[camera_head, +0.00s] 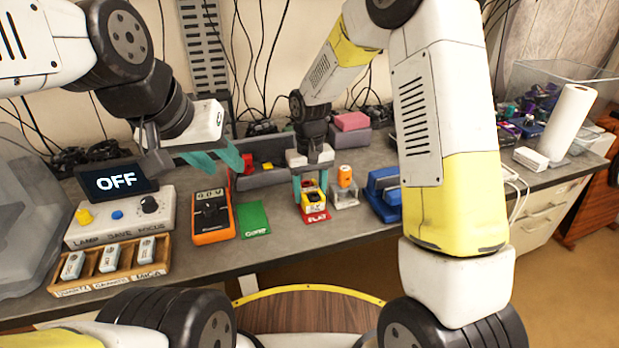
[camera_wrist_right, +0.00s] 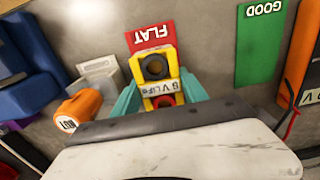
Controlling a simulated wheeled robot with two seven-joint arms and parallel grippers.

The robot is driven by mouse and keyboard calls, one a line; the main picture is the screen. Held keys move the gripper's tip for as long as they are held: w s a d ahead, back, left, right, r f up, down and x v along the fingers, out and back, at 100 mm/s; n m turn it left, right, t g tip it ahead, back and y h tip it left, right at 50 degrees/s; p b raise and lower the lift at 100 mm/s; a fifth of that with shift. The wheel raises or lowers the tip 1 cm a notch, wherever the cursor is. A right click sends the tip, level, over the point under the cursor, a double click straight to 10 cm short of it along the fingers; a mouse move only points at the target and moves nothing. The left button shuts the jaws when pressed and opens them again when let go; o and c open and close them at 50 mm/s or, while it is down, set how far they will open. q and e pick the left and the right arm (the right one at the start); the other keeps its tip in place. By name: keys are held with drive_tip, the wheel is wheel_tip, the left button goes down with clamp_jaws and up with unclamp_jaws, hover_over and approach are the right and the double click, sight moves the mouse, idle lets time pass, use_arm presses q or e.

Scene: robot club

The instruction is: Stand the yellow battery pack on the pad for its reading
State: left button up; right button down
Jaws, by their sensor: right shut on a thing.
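The yellow battery pack (camera_head: 313,208) has a dark round end, a white label and a red part. It is held over the red FLAT pad (camera_head: 318,217); I cannot tell whether it touches the pad. My right gripper (camera_head: 311,188) is shut on it from above. In the right wrist view the pack (camera_wrist_right: 159,87) sits between the teal fingers (camera_wrist_right: 161,100), with the FLAT pad (camera_wrist_right: 149,33) just past it. The green GOOD pad (camera_head: 254,220) lies bare to the left. My left gripper (camera_head: 213,158) is over the back left; its fingers' gap is unclear.
An orange meter (camera_head: 212,219) reading about 0.0 V lies left of the GOOD pad. A control box (camera_head: 122,218) and wooden tray (camera_head: 112,269) are at left.

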sight(310, 189)
drive_tip(key=c, duration=0.6)
unclamp_jaws()
drive_tip(key=shift+f, duration=0.15)
wheel_tip(310, 189, up, 12)
drive_tip(key=s+d+r+m+t+y, duration=0.1)
drive_tip(key=s+d+r+t, duration=0.2)
drive_tip(key=s+d+r, duration=0.65)
drive_tip(key=s+d+m+t, duration=0.1)
drive_tip(key=s+d, duration=0.1)
drive_tip(key=s, duration=0.3)
drive_tip(key=s+d+r+m+t+y, duration=0.1)
drive_tip(key=s+d+t, duration=0.1)
drive_tip(key=s, duration=0.4)
drive_tip(key=shift+s+r, duration=0.2)
drive_tip(key=shift+r, duration=0.05)
drive_tip(key=shift+d, duration=0.1)
